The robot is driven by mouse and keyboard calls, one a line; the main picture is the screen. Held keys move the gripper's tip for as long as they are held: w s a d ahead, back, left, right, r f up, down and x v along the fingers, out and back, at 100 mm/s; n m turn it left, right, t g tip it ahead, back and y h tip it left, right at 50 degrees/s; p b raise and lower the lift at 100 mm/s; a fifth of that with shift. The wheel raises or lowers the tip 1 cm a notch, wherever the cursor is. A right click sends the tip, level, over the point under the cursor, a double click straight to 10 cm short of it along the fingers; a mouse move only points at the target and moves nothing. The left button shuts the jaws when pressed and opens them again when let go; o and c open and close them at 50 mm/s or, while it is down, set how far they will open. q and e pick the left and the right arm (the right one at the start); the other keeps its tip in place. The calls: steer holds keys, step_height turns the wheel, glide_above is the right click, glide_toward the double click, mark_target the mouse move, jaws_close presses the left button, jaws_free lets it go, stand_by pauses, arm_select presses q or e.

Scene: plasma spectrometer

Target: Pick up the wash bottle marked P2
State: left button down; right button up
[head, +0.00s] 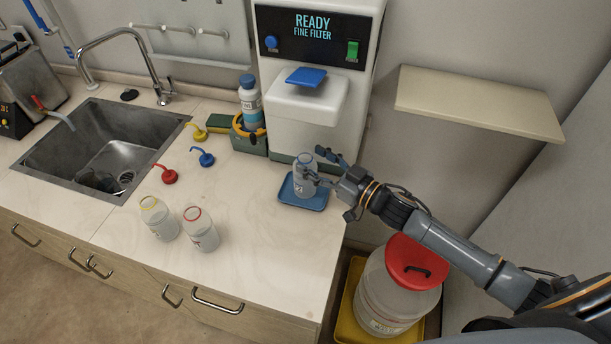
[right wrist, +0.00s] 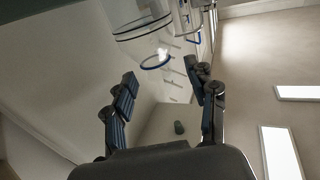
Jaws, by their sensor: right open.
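A clear wash bottle (head: 301,182) stands upright in a small blue tray (head: 316,202) in front of the white machine. Its neck is open, and its dark label is too small to read surely. My right gripper (head: 316,163) is open at its upper right side, with the fingers spread near the neck. Part of the fingers covers the bottle's right edge. In the right wrist view my open fingers (right wrist: 166,90) show, with a clear vessel with a blue ring (right wrist: 140,28) at the top. My left gripper is out of view.
Two open clear bottles, one yellow-rimmed (head: 158,220) and one red-rimmed (head: 201,230), stand at the front. Red (head: 166,174), blue (head: 202,157) and yellow (head: 197,132) spout caps lie behind them. A sink (head: 100,150) is left; a red-lidded container (head: 398,285) stands below right.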

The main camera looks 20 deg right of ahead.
mark_target(310, 158)
steer(key=x, duration=0.3)
steer(key=shift+w+a+f+p, duration=0.1)
steer(key=shift+w+p, duration=0.25)
steer(key=shift+p, duration=0.05)
steer(key=shift+s, duration=0.1)
steer(key=c, duration=0.4)
jaws_close()
